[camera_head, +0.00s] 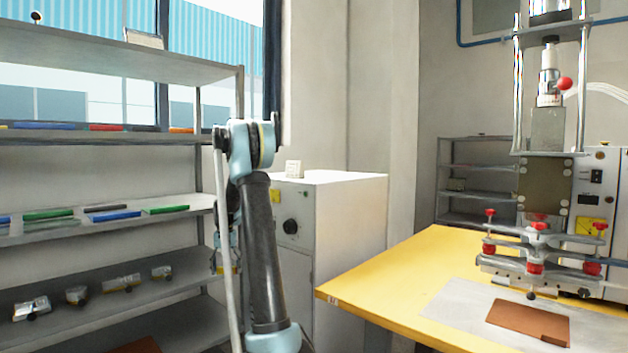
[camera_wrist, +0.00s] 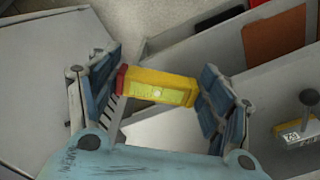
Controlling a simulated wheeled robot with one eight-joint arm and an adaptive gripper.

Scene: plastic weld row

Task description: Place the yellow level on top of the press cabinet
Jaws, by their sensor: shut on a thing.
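The yellow level (camera_wrist: 158,85) has a pale green window and a red end. My gripper (camera_wrist: 161,88) is shut on it in the wrist view, with one blue-grey finger at each end. In the head view my gripper is mostly hidden behind my arm, beside the left shelf. A white cabinet (camera_head: 352,220) with a dark knob and yellow label stands right of my arm; it seems to be the press cabinet. Its flat top has one small pale block (camera_head: 294,169) near the back left, and the rest looks bare.
A grey shelf unit (camera_head: 110,65) with coloured flat pieces and small packs fills the left. A yellow table (camera_head: 390,285) with a press (camera_head: 545,190) stands at right, a brown sheet (camera_head: 527,321) on its mat. Another shelf (camera_head: 470,150) stands behind.

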